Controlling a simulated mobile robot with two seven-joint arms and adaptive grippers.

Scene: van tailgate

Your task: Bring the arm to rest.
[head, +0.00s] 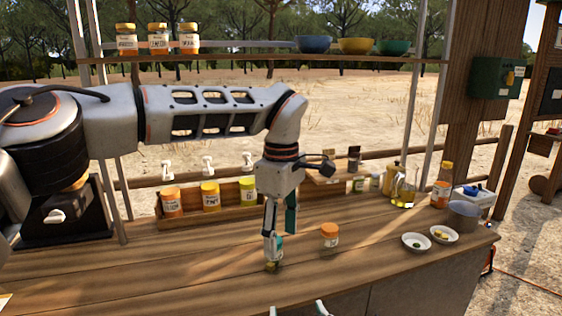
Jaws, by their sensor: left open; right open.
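My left gripper (280,246) points down over the middle of the wooden counter (180,265), with its fingers apart. A small yellowish spot shows at its lower fingertip; I cannot tell whether it is part of the finger or a thing on the counter. A jar with an orange lid (330,236) stands upright just right of this gripper, apart from it. My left arm reaches across from the left, above the counter. My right gripper (297,310) shows only as two separated fingertips at the bottom edge; the rest of it is out of view.
A wooden rack (237,206) with several jars stands behind the gripper. White dishes (416,242), a grey pot (464,214), an oil jug (404,190) and a bottle (442,186) stand at right. An upper shelf (250,61) holds jars and bowls. The front left counter is mostly clear.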

